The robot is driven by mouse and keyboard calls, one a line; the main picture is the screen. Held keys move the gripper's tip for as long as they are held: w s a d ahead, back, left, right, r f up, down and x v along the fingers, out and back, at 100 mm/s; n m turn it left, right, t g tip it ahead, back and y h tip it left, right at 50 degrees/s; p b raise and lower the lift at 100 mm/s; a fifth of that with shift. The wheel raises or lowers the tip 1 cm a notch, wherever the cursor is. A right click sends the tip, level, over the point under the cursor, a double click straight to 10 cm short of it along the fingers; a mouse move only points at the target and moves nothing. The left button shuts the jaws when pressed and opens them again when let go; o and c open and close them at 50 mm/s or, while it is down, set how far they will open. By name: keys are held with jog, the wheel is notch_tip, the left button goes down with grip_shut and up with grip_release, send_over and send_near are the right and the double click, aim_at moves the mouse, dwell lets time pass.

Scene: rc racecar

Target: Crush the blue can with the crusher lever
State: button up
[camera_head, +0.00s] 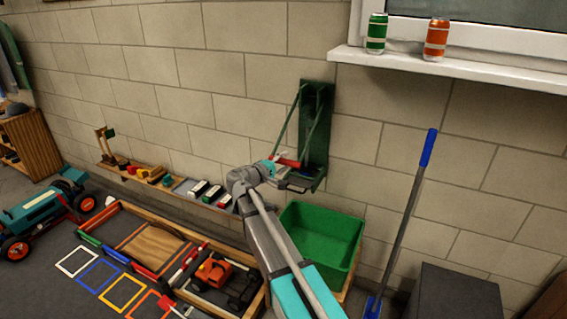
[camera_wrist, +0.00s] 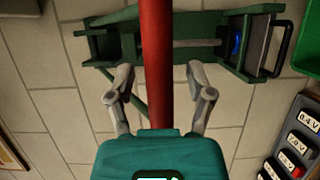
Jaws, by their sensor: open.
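The green wall-mounted crusher (camera_head: 318,120) is on the block wall in the head view, and it fills the top of the wrist view (camera_wrist: 110,38). Its red lever handle (camera_head: 287,162) shows beside my gripper (camera_head: 272,167). In the wrist view the red handle (camera_wrist: 157,50) runs between the two spread fingers of my gripper (camera_wrist: 160,88), with gaps on both sides. A small blue patch, apparently the blue can (camera_wrist: 235,42), shows inside the crusher near its black-handled end. Most of the can is hidden.
A green bin (camera_head: 320,232) stands below the crusher. A green can (camera_head: 376,33) and an orange can (camera_head: 436,39) stand on the windowsill (camera_head: 480,70). A blue-handled long tool (camera_head: 405,215) leans at right. A ledge of toy vehicles (camera_head: 198,190) runs left of the crusher.

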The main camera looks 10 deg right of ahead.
jog(key=shift+w+d, duration=0.15)
jog(key=shift+d, duration=0.05)
jog(key=shift+c, duration=0.3)
grip_shut()
